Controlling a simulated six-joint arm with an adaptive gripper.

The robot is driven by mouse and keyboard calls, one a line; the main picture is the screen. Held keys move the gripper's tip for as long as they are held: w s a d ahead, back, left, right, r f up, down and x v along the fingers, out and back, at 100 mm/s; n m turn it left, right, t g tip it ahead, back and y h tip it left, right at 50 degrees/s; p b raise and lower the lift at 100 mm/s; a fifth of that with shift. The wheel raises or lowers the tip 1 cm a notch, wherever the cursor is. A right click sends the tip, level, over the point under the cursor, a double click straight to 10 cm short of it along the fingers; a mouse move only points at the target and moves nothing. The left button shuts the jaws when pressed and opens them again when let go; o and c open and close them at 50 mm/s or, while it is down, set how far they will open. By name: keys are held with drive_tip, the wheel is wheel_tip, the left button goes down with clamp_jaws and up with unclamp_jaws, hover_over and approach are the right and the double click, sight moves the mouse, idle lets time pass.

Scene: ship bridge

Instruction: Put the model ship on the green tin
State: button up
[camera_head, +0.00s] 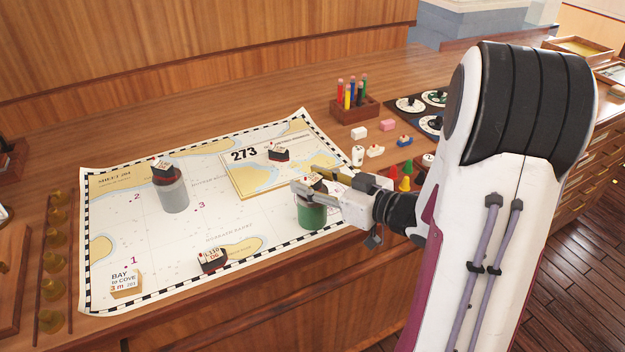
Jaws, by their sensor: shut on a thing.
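The green tin (312,217) stands upright on the chart near its right front edge. My gripper (318,190) reaches in from the right, over the tin's top. It is shut on a model ship (316,179) with a pale, marked top, mostly hidden between the fingers. The ship is at the tin's top; I cannot tell whether it touches the tin. Similar dark-hulled ships sit on the grey tin (174,196), on the small inset chart marked 273 (240,185), and on the large chart near its front edge (212,261).
The large chart (150,235) covers much of the wooden desk. A wooden block with lettering (126,283) lies at its front left. A pencil holder (356,110), small toy boats and coloured cones (404,184) stand right. Brass pieces (56,262) line the left. The chart's middle is clear.

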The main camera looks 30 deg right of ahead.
drive_tip(key=shift+f, duration=0.1)
drive_tip(key=o, duration=1)
drive_tip(key=shift+s+d+r, duration=0.2)
drive_tip(key=shift+s+r, duration=0.05)
drive_tip(key=shift+s, duration=0.1)
drive_tip(key=shift+v, duration=5.6)
